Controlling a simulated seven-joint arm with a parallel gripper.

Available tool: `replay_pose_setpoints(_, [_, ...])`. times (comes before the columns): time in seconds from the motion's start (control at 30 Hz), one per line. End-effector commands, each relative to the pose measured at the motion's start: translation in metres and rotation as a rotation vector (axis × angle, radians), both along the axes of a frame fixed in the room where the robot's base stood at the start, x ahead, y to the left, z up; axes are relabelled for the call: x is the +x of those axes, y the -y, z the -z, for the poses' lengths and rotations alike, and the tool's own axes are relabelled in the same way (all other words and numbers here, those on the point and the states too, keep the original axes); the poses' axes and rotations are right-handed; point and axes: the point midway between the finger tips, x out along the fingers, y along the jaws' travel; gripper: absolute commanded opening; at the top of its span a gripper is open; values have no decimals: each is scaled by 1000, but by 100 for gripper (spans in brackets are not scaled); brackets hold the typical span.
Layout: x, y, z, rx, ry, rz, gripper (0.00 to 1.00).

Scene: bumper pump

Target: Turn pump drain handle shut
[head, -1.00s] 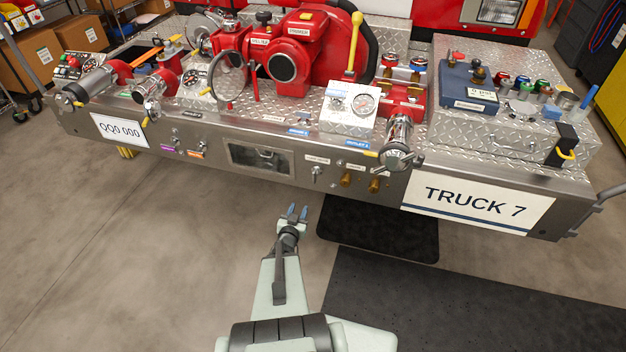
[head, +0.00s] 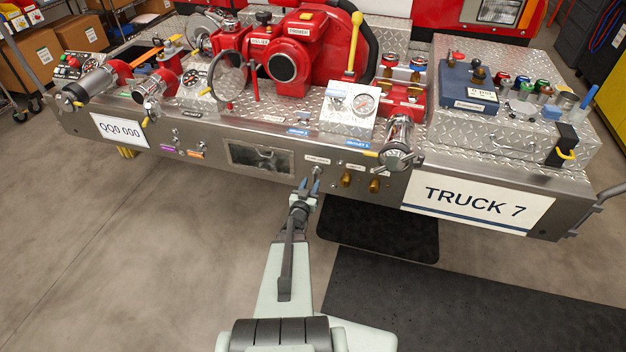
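A small silver handle (head: 316,170) sits on the bumper's front face under a white label (head: 317,160) too small to read; it looks like the pump drain handle. My gripper (head: 310,184) has its two blue-tipped fingers apart and empty, pointing up toward this handle. The fingertips are at or just below the handle in the picture. I cannot tell whether they touch it, and part of the handle's lower end may be hidden by them.
Brass outlets (head: 347,179) stick out just right of the handle, with a capped outlet and chrome fitting (head: 398,155) beyond. A recessed window (head: 260,159) lies to the left. The metal bumper (head: 215,172) spans the view. The floor in front is free, with dark mats.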

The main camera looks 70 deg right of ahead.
Motion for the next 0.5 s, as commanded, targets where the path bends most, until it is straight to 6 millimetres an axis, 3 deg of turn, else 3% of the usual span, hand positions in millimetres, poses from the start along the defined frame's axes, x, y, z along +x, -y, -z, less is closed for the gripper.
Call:
replay_pose_setpoints(0.2, [1, 27, 0, -1, 1, 0, 38])
replay_pose_setpoints(0.5, [0, 35, 0, 1, 0, 0, 38])
